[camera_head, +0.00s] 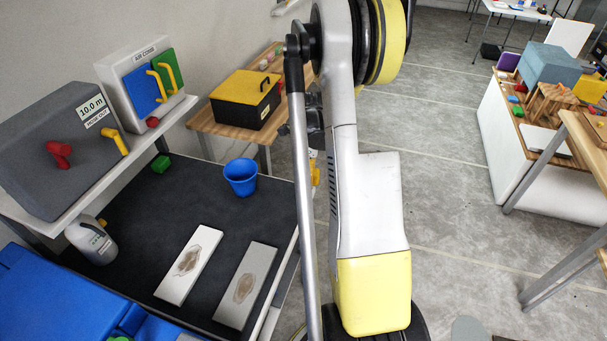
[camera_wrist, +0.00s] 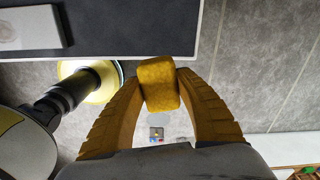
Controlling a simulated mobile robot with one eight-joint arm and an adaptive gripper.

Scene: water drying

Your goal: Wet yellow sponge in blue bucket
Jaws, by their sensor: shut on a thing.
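In the wrist view my gripper (camera_wrist: 160,90) is shut on the yellow sponge (camera_wrist: 159,82), which sits between its two ridged fingers. The sponge is held over the grey floor, beside the edge of the dark mat. The blue bucket (camera_head: 240,177) stands upright on the dark mat in the head view, to the left of my arm. It is apart from the sponge, and I cannot tell whether it has water in it.
Two pale boards with brown stains, a left one (camera_head: 189,264) and a right one (camera_head: 245,287), lie on the dark mat (camera_head: 130,225). A grey bottle (camera_head: 92,240) and a green block (camera_head: 161,164) are also there. A black and yellow toolbox (camera_head: 246,99) stands behind.

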